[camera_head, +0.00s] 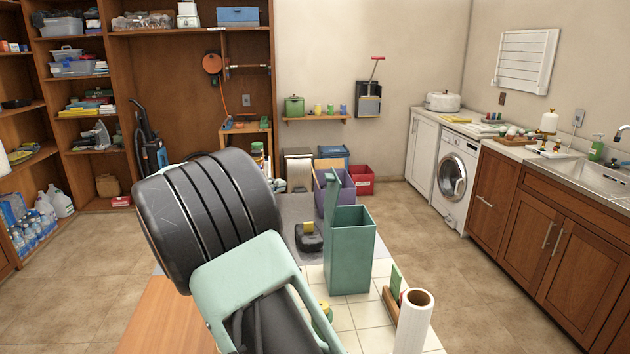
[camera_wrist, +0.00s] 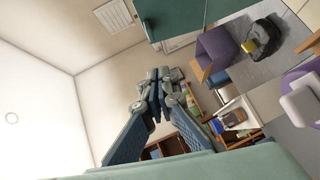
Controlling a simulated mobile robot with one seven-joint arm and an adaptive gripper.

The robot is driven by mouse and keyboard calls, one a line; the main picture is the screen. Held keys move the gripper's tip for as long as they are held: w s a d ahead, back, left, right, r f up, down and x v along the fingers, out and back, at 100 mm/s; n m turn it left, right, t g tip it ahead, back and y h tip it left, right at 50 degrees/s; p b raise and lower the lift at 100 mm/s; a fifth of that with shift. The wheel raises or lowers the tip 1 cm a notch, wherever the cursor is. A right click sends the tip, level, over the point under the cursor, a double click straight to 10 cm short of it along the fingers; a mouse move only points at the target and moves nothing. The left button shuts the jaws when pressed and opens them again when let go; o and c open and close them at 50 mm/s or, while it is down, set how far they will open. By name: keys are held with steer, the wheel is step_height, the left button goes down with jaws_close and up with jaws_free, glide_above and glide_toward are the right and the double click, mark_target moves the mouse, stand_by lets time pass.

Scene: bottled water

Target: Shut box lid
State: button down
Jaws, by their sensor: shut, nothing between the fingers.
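A tall teal box (camera_head: 349,255) stands on the tiled part of the table in the head view. Its lid (camera_head: 330,200) stands up along the box's left side, so the box is open. A teal panel (camera_wrist: 185,14) shows at the top of the wrist view; I cannot tell whether it is the lid or a wall of the box. My gripper (camera_wrist: 158,76) is shut and empty, below and left of this panel, with a gap between them in the picture. In the head view my own arm fills the left-centre foreground and my gripper cannot be made out.
A paper roll (camera_head: 414,322) stands right of the box at the table's front. A black object with a yellow top (camera_head: 308,236) lies left of the box. Behind are a purple box (camera_head: 345,188) and a red box (camera_head: 361,178). The floor to the right is clear.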

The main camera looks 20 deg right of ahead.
steer(key=p, duration=0.3)
glide_toward(325, 177)
steer(key=w+a+x, duration=0.1)
steer(key=x, duration=0.6)
steer(key=shift+w+d+f, duration=0.1)
steer(key=shift+d+f, duration=0.05)
steer(key=shift+f, duration=0.1)
steer(key=shift+d, duration=0.15)
steer(key=shift+s+d+r+m+y+b, duration=0.1)
steer(key=shift+d+m+y+b, duration=0.1)
steer(key=shift+d+b, duration=0.25)
steer(key=shift+s+d+r+m+y+b, duration=0.1)
steer(key=shift+d+y+b, duration=0.1)
steer(key=shift+d+b, duration=0.2)
steer(key=s+d+f+m+y+p, duration=0.2)
steer(key=d+f+m+y, duration=0.3)
steer(key=d, duration=0.8)
steer(key=shift+s+d+f+g+y, duration=0.3)
steer(key=shift+s+d+f+y, duration=0.1)
steer(key=shift+f+y, duration=0.85)
